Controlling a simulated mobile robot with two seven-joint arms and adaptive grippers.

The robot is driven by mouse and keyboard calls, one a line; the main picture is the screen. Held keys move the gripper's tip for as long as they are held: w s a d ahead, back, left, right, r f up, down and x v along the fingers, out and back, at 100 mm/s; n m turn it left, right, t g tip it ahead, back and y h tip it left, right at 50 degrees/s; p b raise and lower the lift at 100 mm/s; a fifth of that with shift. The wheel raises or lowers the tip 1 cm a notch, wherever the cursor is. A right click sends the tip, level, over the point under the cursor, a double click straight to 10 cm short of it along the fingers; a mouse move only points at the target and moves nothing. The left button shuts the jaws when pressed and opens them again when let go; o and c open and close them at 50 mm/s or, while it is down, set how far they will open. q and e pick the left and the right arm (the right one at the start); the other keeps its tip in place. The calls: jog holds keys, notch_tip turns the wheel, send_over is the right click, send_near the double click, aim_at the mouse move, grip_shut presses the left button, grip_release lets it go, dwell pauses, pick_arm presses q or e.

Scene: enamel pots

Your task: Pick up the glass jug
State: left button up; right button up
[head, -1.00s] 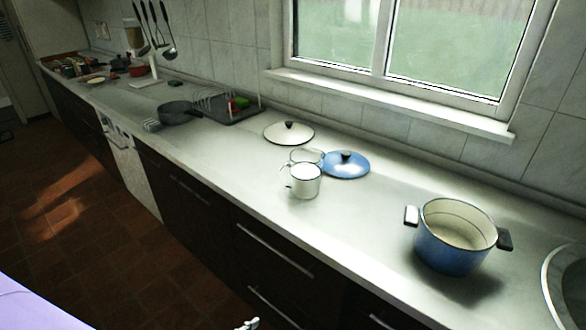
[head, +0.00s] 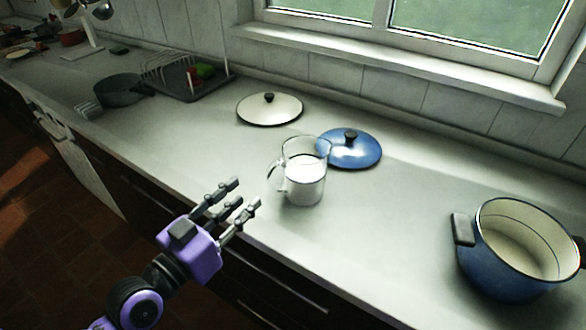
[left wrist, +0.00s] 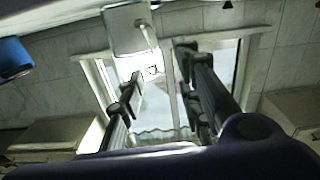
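The glass jug (head: 305,180) stands upright on the counter, with white contents, a clear upper part and its handle on the left. My left gripper (head: 243,194) is open and empty, at the counter's front edge to the left of the jug and apart from it. Its fingers point toward the counter. The left wrist view looks upside down; the jug (left wrist: 126,30) shows at its top, beyond the spread fingers (left wrist: 158,62). My right gripper is not in view.
A blue lid (head: 350,152) lies close behind the jug, with a cream lid (head: 268,112) farther back. A blue pot (head: 505,262) stands at the right. A dark pan (head: 118,90) and a dish rack (head: 190,85) are at the left. Counter between jug and pot is clear.

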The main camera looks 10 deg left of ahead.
aim_at(269, 176)
pick_arm(q)
jog(key=w+d, duration=0.1)
jog(key=w+d+r+p, duration=0.1)
jog(key=w, duration=0.1)
jog(key=shift+w, duration=0.1)
jog(key=p+x, duration=0.1)
jog(key=x, duration=0.2)
jog(key=shift+w, duration=0.2)
jog(key=shift+w+d+f, duration=0.1)
jog(key=shift+w+f, duration=0.05)
grip_shut()
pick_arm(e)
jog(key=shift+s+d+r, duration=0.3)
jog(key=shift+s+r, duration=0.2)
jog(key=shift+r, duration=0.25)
